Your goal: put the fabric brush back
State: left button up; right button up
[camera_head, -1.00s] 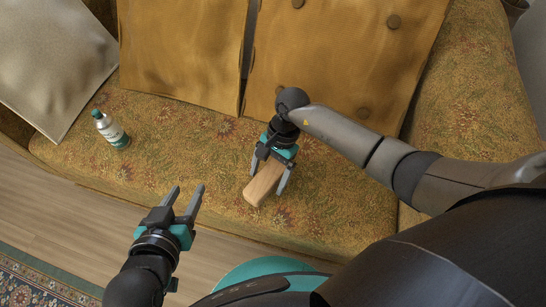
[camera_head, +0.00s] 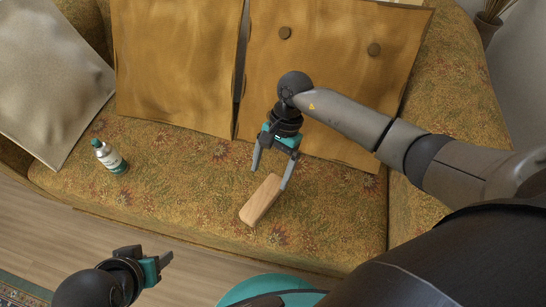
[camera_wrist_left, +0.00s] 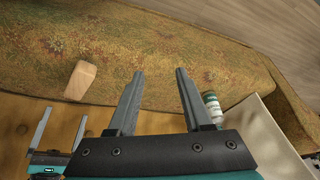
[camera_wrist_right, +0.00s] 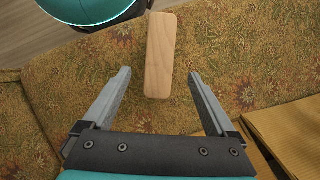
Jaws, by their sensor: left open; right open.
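The fabric brush (camera_head: 262,199), a light wooden block, lies on the patterned sofa seat in the head view. My right gripper (camera_head: 270,178) is open above and behind it, with the brush just beyond its fingertips. In the right wrist view the brush (camera_wrist_right: 160,55) lies lengthwise ahead of the open, empty fingers (camera_wrist_right: 160,78). My left gripper (camera_head: 166,260) is at the lower left of the head view, low over the floor side of the sofa. In the left wrist view its fingers (camera_wrist_left: 158,75) are open and empty, and the brush (camera_wrist_left: 81,80) shows to the left. The brush's underside is hidden.
A grey cushion (camera_head: 50,85) and two mustard cushions (camera_head: 178,65) (camera_head: 330,85) lean on the backrest. The seat between bottle and brush is clear.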

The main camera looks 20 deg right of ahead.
jog(key=w+a+r+m+t+y, duration=0.3)
jog(key=a+r+m+t+y, duration=0.3)
jog(key=a+r+m+y, duration=0.7)
jog(key=w+d+r+m+t+h, duration=0.2)
jog(key=w+r+m+t+h, duration=0.3)
jog(key=r+m+t, duration=0.7)
jog(key=s+d+f+m+g+h, duration=0.25)
jog(key=d+f+m+h, duration=1.1)
jog(key=m, duration=1.15)
pick_arm(q)
notch_tip(320, 180, down, 2)
jog(key=shift+w, duration=0.1)
pick_arm(e)
jog(key=s+f+m+g+y, duration=0.1)
jog(key=s+f+m+g, duration=0.3)
jog(key=s, duration=0.4)
jog(key=s+f+m+g+y, duration=0.1)
jog(key=s+f+m+g, duration=0.3)
jog(key=s, duration=0.5)
jog(key=shift+s+f+m, duration=0.3)
jog(key=shift+f, duration=0.55)
